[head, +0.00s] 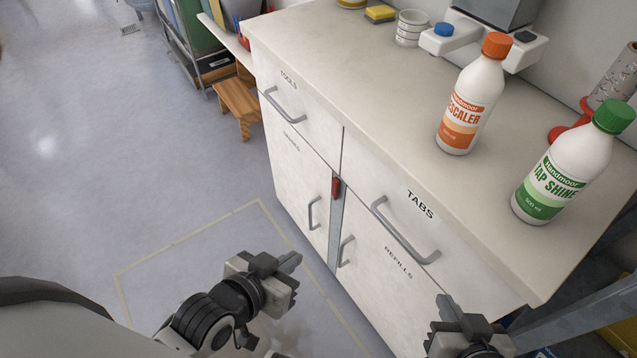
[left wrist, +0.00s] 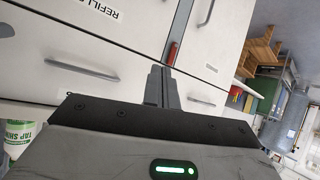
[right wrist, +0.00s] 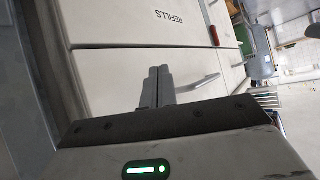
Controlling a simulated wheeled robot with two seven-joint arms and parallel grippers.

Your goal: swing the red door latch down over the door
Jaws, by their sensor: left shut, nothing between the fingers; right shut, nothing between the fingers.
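The small red latch (head: 336,188) sits near the top of the grey strip between the two lower cabinet doors. It lies lengthwise along the strip, not across a door. It also shows in the left wrist view (left wrist: 172,53) and the right wrist view (right wrist: 214,36). The left door (head: 298,190) and the REFILLS door (head: 385,285) look closed. My left gripper (head: 291,262) is shut and empty, in front of the cabinet and apart from the latch. My right gripper (head: 444,304) is shut and empty, in front of the REFILLS door's right part, farther from the latch.
Drawers with grey bar handles sit above the doors, including the TABS drawer (head: 410,215). The descaler bottle (head: 471,100) and tap shine bottle (head: 566,170) stand on the countertop (head: 370,80). A wooden step stool (head: 238,100) is beyond the cabinet. The floor at left is clear.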

